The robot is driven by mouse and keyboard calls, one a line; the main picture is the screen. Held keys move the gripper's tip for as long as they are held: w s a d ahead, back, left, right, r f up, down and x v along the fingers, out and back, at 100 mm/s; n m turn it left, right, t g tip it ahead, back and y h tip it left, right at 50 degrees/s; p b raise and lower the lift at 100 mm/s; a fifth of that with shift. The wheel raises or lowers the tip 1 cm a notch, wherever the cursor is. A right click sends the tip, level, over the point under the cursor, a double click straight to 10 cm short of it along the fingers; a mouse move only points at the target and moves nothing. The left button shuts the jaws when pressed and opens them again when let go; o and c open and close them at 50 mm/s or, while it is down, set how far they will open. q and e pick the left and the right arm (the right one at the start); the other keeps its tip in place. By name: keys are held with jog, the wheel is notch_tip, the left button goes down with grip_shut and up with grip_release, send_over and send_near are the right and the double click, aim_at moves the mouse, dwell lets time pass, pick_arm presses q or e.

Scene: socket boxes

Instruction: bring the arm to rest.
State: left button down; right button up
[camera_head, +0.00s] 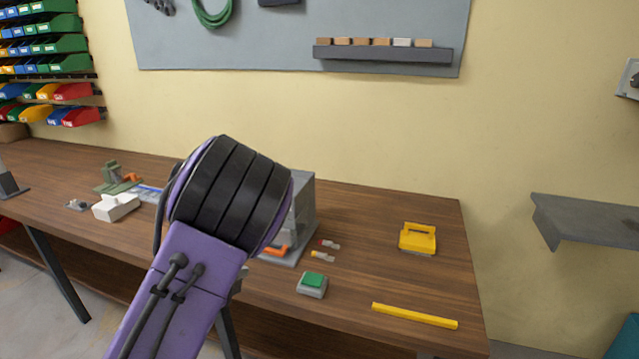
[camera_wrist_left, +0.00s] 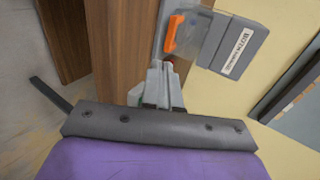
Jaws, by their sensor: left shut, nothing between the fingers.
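My left arm (camera_head: 190,285), purple with a black ribbed joint, reaches up over the bench in the head view and hides most of its own gripper there. In the left wrist view my left gripper (camera_wrist_left: 166,72) is shut and empty, its grey fingers together. Its tips appear close to a grey device with an orange handle (camera_wrist_left: 177,34). I cannot tell whether they touch it. My right gripper is in neither view.
The wooden bench (camera_head: 390,285) holds a grey cabinet (camera_head: 303,205) partly behind my arm, a green-topped box (camera_head: 312,284), a yellow-handled block (camera_head: 417,238) and a yellow bar (camera_head: 414,315). A white block (camera_head: 115,207) lies left. A grey shelf (camera_head: 590,228) juts out at right.

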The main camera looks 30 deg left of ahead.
pick_arm(q)
jog(key=shift+w+d, duration=0.15)
jog(key=shift+w, duration=0.05)
jog(key=s+d+f+n+g+y, duration=0.1)
jog(key=s+d+f+n, duration=0.2)
jog(key=f+n, duration=0.5)
jog(key=s+d+f+n+g+y, duration=0.1)
jog(key=s+d+f+n+g, duration=0.15)
jog(key=f+n, duration=0.55)
jog(key=s+d+f+n+g, duration=0.1)
jog(key=s+d+f+n, duration=0.1)
jog(key=s, duration=0.4)
jog(key=s+d+f+n+g, duration=0.2)
jog(key=s+d+f, duration=0.2)
jog(key=s+f, duration=0.1)
jog(key=s+d+f+n+g+h, duration=0.1)
jog(key=s+d+f+n+g, duration=0.1)
jog(key=s, duration=0.5)
jog(key=shift+d+f, duration=0.9)
jog(key=shift+d, duration=0.2)
jog(key=shift+w, duration=0.1)
